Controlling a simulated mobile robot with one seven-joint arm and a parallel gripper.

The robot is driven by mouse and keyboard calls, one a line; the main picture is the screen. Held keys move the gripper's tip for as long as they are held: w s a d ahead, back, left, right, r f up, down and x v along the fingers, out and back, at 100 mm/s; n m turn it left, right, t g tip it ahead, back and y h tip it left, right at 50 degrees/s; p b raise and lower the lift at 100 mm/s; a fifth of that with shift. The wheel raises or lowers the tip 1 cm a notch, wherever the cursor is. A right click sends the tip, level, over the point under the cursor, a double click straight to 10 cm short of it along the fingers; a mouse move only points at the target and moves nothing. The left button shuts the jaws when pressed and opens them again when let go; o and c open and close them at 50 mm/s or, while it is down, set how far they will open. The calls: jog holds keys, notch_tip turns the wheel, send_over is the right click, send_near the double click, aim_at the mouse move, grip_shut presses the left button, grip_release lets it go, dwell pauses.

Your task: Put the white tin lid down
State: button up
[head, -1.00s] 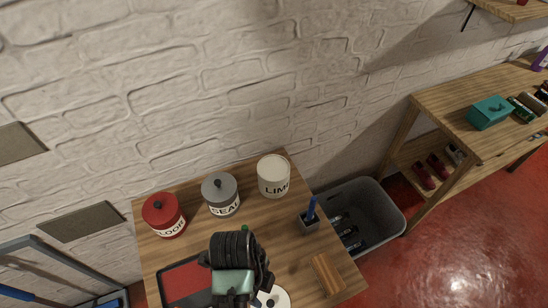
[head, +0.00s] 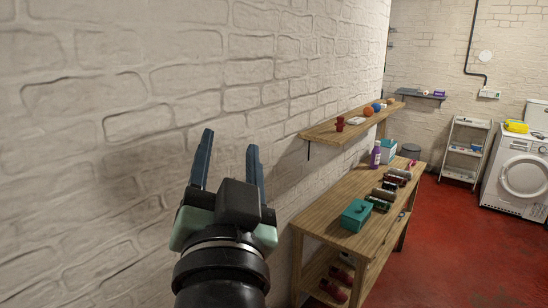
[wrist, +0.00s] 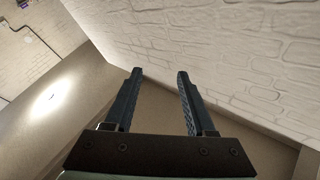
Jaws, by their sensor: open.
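My gripper (head: 228,140) is raised in front of the white brick wall in the head view, its two dark fingers apart and pointing up. In the wrist view my gripper (wrist: 160,76) also shows open, with nothing between the fingers. The white tin lid is not in either view now. The small table with the tins is also out of view.
A wooden workbench (head: 337,232) stands along the wall at right. It holds a teal box (head: 356,214), a purple bottle (head: 376,155) and several rolls or jars. A wall shelf (head: 333,131) hangs above it. Red floor (head: 450,245) is clear toward the washing machine (head: 522,178).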

jog(key=s+d+r+n+t+h, duration=0.1)
jog(key=s+d+r+n+t, duration=0.1)
jog(key=s+r, duration=0.3)
jog(key=s+d+r+n+t, duration=0.2)
jog(key=s+d+r+t, duration=0.1)
jog(key=r, duration=0.6)
jog(key=shift+s+r+t+h, duration=0.4)
jog(key=shift+s+t, duration=0.2)
jog(key=shift+s, duration=0.6)
